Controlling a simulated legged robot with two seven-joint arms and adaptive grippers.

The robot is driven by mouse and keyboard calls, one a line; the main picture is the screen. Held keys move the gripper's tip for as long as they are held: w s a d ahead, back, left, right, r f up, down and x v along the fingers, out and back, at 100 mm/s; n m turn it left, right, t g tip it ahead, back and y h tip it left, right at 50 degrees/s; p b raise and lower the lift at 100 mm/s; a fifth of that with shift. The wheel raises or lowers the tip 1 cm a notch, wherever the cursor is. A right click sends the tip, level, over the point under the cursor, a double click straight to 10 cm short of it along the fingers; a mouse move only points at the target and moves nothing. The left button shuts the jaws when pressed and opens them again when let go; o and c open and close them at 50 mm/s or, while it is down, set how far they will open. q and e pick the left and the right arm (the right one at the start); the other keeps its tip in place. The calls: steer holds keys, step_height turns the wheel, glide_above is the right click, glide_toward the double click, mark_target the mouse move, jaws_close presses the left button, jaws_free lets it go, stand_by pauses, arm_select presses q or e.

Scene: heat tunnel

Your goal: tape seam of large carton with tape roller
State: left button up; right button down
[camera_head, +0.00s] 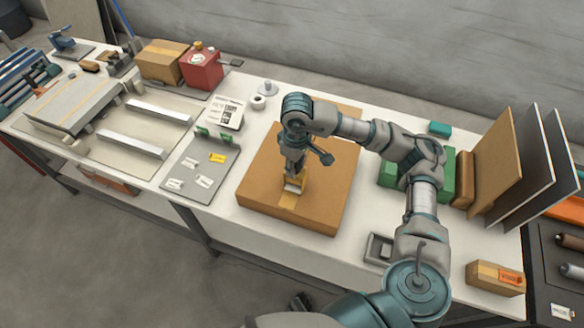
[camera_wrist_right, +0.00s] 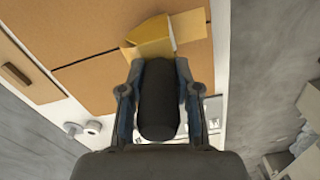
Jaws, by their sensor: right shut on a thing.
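The large brown carton (camera_head: 330,190) lies flat on the white table, its seam (camera_wrist_right: 88,61) showing as a dark line in the right wrist view. My right gripper (camera_head: 291,168) is over the carton's near part, shut on the dark handle (camera_wrist_right: 158,100) of the tape roller. The roller's yellow head (camera_head: 295,184) is low at the carton top; it also shows in the right wrist view (camera_wrist_right: 150,36). Whether it touches is hard to tell. A lighter tape strip (camera_head: 287,201) runs from the roller to the near edge. The arm hides part of the carton's far side. My left gripper is not in view.
A grey board with labels (camera_head: 200,172) lies left of the carton. A white roll (camera_head: 258,102) stands behind it. Green boxes (camera_head: 388,174) and upright panels (camera_head: 505,165) stand to the right. A small carton (camera_head: 495,277) sits at the table's right front.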

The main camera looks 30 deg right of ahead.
steer(key=d, duration=0.1)
steer(key=w+d, duration=0.1)
steer(key=d+b, duration=0.1)
steer(key=shift+w+d+f, duration=0.15)
steer(key=shift+w+f, duration=0.15)
steer(key=shift+f, duration=0.05)
steer(key=shift+w+a+r, duration=0.1)
steer(key=shift+w+a, duration=0.25)
steer(key=shift+w, duration=0.25)
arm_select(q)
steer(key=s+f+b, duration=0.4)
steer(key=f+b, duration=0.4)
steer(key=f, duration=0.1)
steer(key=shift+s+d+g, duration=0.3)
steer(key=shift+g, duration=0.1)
arm_select(e)
steer(key=w+d, duration=0.7)
steer(key=d, duration=0.1)
steer(key=shift+d+r, duration=0.15)
steer(key=shift+r, duration=0.05)
